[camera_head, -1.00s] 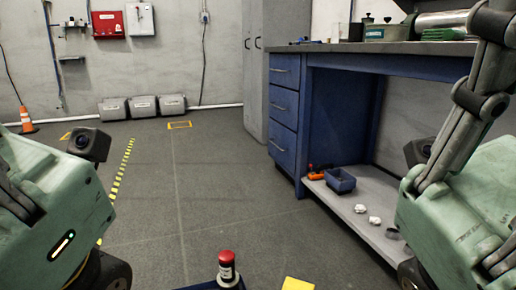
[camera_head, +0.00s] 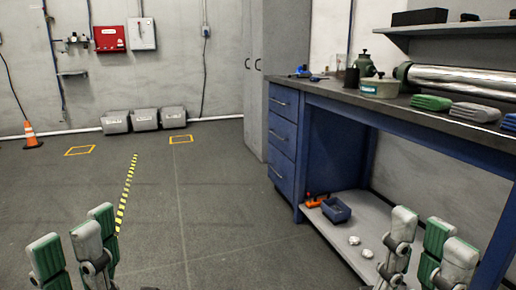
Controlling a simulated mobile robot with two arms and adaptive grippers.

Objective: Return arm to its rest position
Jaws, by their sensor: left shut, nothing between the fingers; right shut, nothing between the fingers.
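My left gripper (camera_head: 76,245) is at the lower left of the head view, its green and pale grey fingers pointing up. It is shut and empty, over the open floor. My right gripper (camera_head: 428,248) is at the lower right, also with fingers up, shut and empty. It shows in front of the lower shelf of the blue workbench; I cannot tell how far apart they are. The arms behind both grippers are cut off by the bottom edge of the picture.
The blue workbench (camera_head: 286,136) stands at right, with a silver foil roll (camera_head: 455,80) on top. A blue bin (camera_head: 336,210) and white crumpled pieces (camera_head: 361,245) lie on its lower shelf. Grey boxes (camera_head: 145,119) and an orange cone (camera_head: 31,136) stand far off. The middle floor is clear.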

